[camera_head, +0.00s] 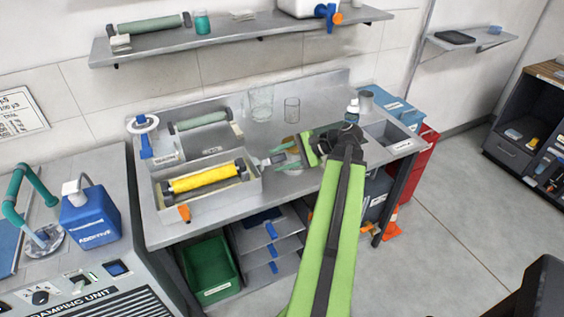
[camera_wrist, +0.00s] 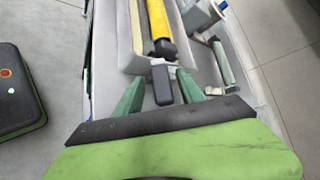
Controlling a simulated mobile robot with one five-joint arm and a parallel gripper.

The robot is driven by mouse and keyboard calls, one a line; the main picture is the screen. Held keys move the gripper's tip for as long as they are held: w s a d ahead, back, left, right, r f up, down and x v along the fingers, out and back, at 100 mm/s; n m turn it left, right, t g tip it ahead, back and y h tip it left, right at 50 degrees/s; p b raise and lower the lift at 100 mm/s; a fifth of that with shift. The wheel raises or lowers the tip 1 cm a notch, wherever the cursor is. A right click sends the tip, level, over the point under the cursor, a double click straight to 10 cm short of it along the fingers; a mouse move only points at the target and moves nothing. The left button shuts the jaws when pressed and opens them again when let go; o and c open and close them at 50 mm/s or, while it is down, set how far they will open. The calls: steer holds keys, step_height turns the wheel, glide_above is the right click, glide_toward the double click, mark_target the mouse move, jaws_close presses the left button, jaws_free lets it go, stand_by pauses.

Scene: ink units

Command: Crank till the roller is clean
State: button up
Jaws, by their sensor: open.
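The yellow roller (camera_head: 205,179) lies along a grey tray (camera_head: 220,202) on the steel bench. It looks yellow over its visible length, with dark ends. A grey crank handle (camera_head: 270,160) sticks out at the tray's right end. My gripper (camera_head: 282,156) is open at that end, its green fingers pointing left at the crank. In the wrist view the roller (camera_wrist: 160,24) runs away from me, and the dark crank handle (camera_wrist: 161,84) sits between the spread fingers of my gripper (camera_wrist: 160,86). I see gaps on both sides; whether a finger touches it I cannot tell.
Glass beakers (camera_head: 261,103) stand further back. A small bottle (camera_head: 352,110) stands near my wrist. A blue additive jug (camera_head: 90,215) is at left.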

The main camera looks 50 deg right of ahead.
steer(key=shift+c, duration=0.3)
jaws_close()
steer(key=shift+a, duration=0.1)
stand_by(1.0)
steer(key=shift+d, duration=0.25)
